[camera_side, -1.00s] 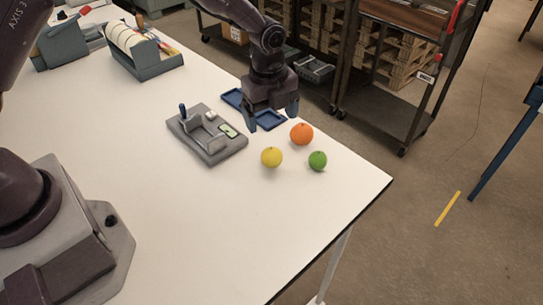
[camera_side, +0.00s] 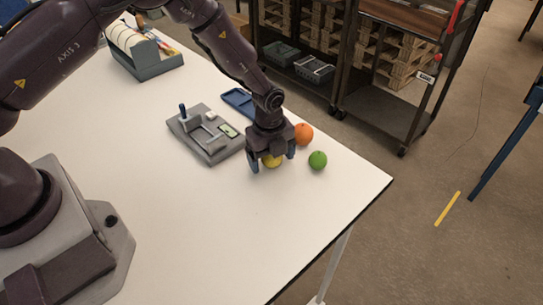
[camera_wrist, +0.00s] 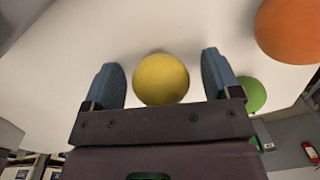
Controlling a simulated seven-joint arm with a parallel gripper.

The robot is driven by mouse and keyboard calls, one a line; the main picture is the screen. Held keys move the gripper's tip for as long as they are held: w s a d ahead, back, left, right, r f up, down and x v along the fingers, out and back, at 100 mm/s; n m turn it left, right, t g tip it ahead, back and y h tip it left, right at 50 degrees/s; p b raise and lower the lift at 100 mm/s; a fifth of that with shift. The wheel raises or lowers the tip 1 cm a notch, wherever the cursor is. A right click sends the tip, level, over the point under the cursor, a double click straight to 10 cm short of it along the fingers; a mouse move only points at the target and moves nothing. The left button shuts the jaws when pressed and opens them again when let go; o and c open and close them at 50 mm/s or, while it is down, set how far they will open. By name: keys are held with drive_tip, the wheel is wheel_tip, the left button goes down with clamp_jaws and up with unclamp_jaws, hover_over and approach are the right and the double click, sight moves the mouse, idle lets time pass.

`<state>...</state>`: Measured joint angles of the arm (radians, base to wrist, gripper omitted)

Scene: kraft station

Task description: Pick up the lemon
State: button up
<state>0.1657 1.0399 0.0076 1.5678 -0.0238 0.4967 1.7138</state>
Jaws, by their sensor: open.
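The yellow lemon (camera_side: 272,162) is round and sits on the white table, partly hidden behind my gripper in the side view. My gripper (camera_side: 272,165) is open, pointing down, with its blue fingers on either side of the lemon. In the wrist view the lemon (camera_wrist: 160,79) lies between the two fingertips of my gripper (camera_wrist: 161,75). A gap shows on each side, so neither finger appears to touch it.
An orange (camera_side: 303,133) and a green lime (camera_side: 317,160) stand close to the right of my gripper. A grey fixture (camera_side: 206,135) and a blue tray (camera_side: 238,101) lie to the left and behind. The table (camera_side: 190,220) is clear in front.

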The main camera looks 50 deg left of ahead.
drive_tip(key=shift+c, duration=0.2)
drive_tip(key=c, duration=1)
